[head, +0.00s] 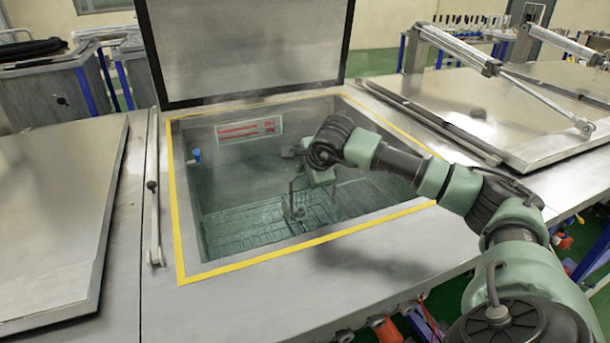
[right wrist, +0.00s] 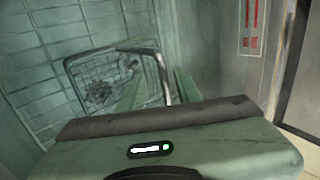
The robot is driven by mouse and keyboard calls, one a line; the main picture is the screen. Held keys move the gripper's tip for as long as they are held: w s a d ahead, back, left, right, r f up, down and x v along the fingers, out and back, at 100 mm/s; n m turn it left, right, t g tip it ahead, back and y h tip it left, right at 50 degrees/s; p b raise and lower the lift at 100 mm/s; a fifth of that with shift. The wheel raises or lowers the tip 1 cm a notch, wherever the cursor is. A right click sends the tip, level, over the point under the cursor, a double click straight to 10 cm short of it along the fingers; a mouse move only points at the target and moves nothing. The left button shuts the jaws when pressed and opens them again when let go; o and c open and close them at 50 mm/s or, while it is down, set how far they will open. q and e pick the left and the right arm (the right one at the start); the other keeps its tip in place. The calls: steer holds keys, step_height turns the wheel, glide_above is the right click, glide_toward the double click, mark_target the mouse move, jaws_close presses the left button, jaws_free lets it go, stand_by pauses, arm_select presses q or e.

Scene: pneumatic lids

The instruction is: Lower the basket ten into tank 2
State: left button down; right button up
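The open tank (head: 220,180) has a yellow line around its rim and holds clear greenish liquid. My right arm reaches over its right rim, with my right gripper (head: 317,184) down inside. The wire basket (right wrist: 102,88) with a bent metal handle shows beyond the fingers in the right wrist view. My right gripper's two green fingers (right wrist: 160,90) stand apart, with one side of the handle between them. In the head view the basket's frame (head: 292,192) is small and partly hidden by the gripper. I cannot read a number on the basket or tank. My left gripper is out of view.
The tank's metal lid (head: 245,50) stands raised behind the opening. Closed lids lie at the left (head: 55,205) and right (head: 540,110). A lid cylinder (head: 455,48) stands at the right. A red-marked label (head: 248,130) is on the tank's back wall.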

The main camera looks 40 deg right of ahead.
steer(key=s+r+p, duration=0.2)
steer(key=r+p, duration=0.2)
steer(key=r, duration=0.5)
steer(key=s+a+r+p, duration=0.1)
steer(key=r+p, duration=0.3)
steer(key=r, duration=0.5)
steer(key=shift+s+a+r, duration=0.2)
steer(key=shift+s+a, duration=0.05)
steer(key=shift+s, duration=0.6)
